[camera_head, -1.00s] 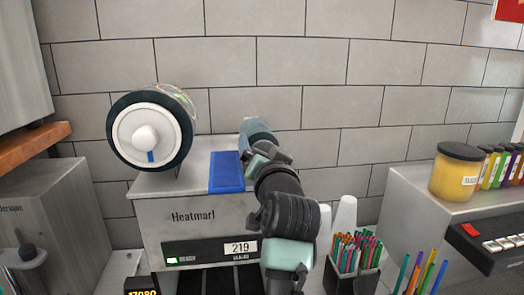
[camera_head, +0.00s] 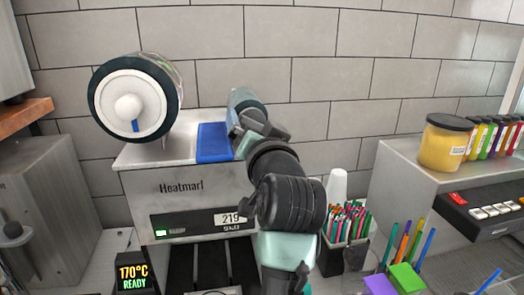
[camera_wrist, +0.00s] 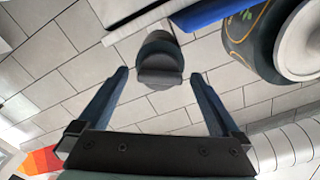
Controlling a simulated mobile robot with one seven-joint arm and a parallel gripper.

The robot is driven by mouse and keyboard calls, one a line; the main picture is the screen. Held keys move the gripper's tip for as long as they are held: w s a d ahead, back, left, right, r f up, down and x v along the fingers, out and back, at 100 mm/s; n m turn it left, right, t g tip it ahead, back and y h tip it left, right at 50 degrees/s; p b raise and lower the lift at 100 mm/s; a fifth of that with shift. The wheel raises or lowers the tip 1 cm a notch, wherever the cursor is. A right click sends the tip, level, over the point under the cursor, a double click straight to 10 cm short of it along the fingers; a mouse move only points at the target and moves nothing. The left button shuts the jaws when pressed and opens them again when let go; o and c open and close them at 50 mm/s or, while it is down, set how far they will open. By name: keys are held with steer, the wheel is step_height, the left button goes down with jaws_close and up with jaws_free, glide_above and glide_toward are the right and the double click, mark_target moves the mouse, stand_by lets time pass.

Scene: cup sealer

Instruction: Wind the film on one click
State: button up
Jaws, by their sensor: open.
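The sealer (camera_head: 190,205), a pale box marked Heatmarl, stands left of centre in the head view. A film roll (camera_head: 128,105) with a dark rim, white hub and blue mark sits at its upper left. A blue strip (camera_head: 214,142) lies over its top. A dark teal rounded cylinder (camera_head: 246,99) stands at the top right, partly behind my gripper (camera_head: 262,127). In the wrist view my gripper (camera_wrist: 158,77) is open and empty. A dark rounded knob with a flat bar (camera_wrist: 158,62) shows between and beyond the fingertips, with no contact visible. The roll (camera_wrist: 255,40) is upper right.
A black holder of coloured pens (camera_head: 345,235) stands right of my arm. A yellow jar (camera_head: 445,143) sits on a grey cabinet farther right. The tiled wall (camera_head: 300,60) closes the back.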

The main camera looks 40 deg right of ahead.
steer(key=b+v, duration=0.2)
steer(key=v, duration=0.6)
stand_by(0.4)
steer(key=a+r+n+t+y, duration=0.1)
steer(key=a+r+n+t, duration=0.3)
steer(key=a, duration=0.5)
steer(key=a+r+n+t+y, duration=0.2)
steer(key=a+r+t, duration=0.1)
steer(key=a+r, duration=0.45)
steer(key=s+a+r+n+t+y, duration=0.2)
steer(key=s+a+n+y, duration=0.1)
steer(key=a, duration=0.4)
steer(key=s+a+r+n+t+y, duration=0.3)
steer(key=a, duration=0.4)
steer(key=shift+r, duration=0.35)
